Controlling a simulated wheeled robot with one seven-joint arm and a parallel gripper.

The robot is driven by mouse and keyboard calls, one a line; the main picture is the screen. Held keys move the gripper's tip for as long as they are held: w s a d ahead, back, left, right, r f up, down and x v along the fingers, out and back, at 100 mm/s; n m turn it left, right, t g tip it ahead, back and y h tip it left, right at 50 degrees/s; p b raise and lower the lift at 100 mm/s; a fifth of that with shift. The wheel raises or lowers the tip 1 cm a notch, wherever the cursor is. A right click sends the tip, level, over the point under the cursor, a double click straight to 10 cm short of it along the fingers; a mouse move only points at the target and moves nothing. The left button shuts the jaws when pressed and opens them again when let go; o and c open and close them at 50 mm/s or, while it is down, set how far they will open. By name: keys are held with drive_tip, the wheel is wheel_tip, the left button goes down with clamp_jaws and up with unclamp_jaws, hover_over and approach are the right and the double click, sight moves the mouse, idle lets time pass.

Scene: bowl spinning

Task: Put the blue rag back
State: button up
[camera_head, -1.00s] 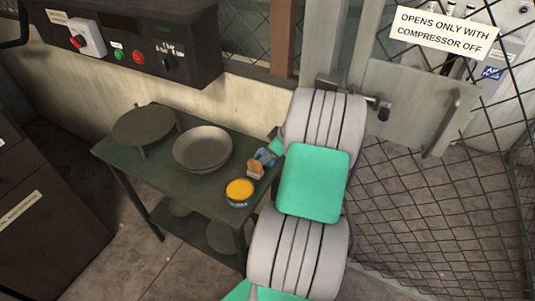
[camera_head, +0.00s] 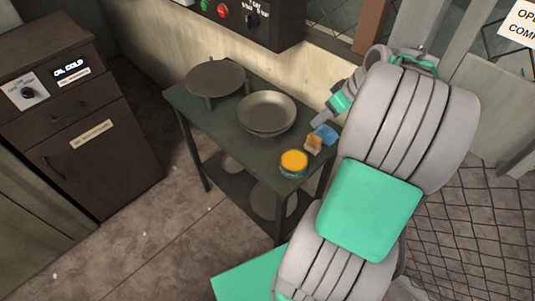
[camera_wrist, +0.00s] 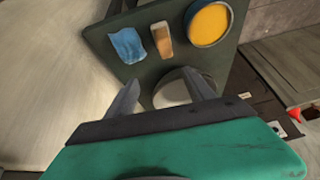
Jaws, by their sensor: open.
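The blue rag (camera_head: 326,134) lies on the right end of the dark green table (camera_head: 193,104), beside an orange-brown block (camera_head: 313,144). In the wrist view the rag (camera_wrist: 127,45) lies flat and crumpled near the table's corner, left of the block (camera_wrist: 162,39). My gripper (camera_wrist: 162,93) is open and empty in the wrist view, its two fingers apart. The rag is beyond the fingertips, apart from them. In the head view my gripper's fingers (camera_head: 321,115) show near the rag, partly hidden by my arm.
A yellow-topped tin (camera_head: 294,162) stands at the table's front corner. A metal bowl (camera_head: 266,111) and a round plate on a stand (camera_head: 217,78) take up the rest of the tabletop. A brown cabinet (camera_head: 81,150) stands at left, and a wire-mesh fence (camera_head: 470,230) at right.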

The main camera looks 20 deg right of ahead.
drive_tip(key=w+a+r+g, duration=0.1)
drive_tip(key=a+r, duration=0.1)
drive_tip(key=a, duration=1.2)
drive_tip(key=s+a+f+m+h, duration=0.1)
drive_tip(key=s+a+m+h, duration=0.1)
drive_tip(key=s+a, duration=0.6)
drive_tip(key=a+m, duration=0.1)
drive_tip(key=a, duration=0.4)
drive_tip(key=shift+s+g, duration=0.3)
drive_tip(key=shift+s, duration=0.1)
drive_tip(key=shift+c, duration=0.4)
